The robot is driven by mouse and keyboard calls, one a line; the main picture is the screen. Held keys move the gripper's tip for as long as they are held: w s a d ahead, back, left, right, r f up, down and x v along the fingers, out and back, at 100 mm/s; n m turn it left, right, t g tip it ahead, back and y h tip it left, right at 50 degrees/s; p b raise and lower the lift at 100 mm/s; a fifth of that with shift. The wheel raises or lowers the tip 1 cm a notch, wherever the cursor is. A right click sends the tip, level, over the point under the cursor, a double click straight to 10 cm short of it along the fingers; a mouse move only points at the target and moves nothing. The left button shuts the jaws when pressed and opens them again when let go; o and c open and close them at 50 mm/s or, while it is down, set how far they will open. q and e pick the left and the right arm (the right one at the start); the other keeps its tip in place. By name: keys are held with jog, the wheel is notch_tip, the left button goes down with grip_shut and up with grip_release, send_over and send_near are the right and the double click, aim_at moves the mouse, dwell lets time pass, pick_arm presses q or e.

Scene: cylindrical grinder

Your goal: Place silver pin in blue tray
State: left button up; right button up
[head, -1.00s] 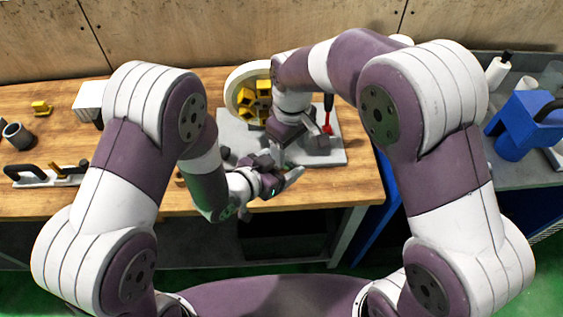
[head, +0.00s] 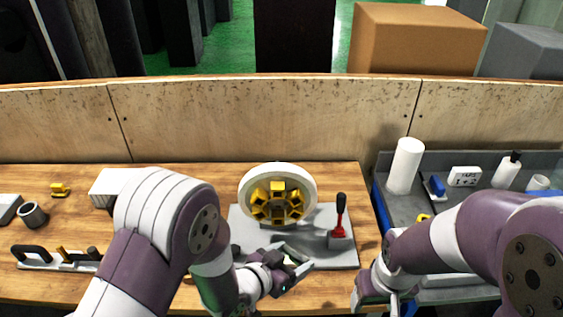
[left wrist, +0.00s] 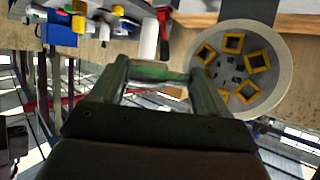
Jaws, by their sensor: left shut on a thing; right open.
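My left gripper (head: 292,264) is over the bench's front part, by the machine's front edge. In the left wrist view its fingers (left wrist: 158,76) are shut on a short bar (left wrist: 155,71) lying across them. The bar looks shiny with a greenish tint; it seems to be the silver pin. My right gripper (head: 376,292) is open, low at the right of the bench, partly cut off. A blue container (left wrist: 58,35) shows at the upper left of the left wrist view and may be the blue tray. I cannot make it out in the head view, where my right arm covers part of the side table.
The grinder's round white wheel (head: 278,170) with yellow blocks stands on a grey base (head: 320,252). A red-based lever (head: 338,230) stands at its right. A white roll (head: 406,165) and a bottle (head: 507,170) stand on the grey side table (head: 400,207).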

pick_arm(q)
jog(key=w+a+f+n+t+y, duration=0.1)
jog(key=a+f+n+y, duration=0.3)
jog(key=a, duration=0.6)
jog(key=w+a+f+n+t+y, duration=0.1)
jog(key=a+f+n+y, duration=0.3)
jog(key=a, duration=0.7)
notch_tip(320, 180, down, 2)
jog(key=shift+w+a+t, duration=0.15)
jog(key=shift+a+t, duration=0.15)
jog(key=shift+t, duration=0.3)
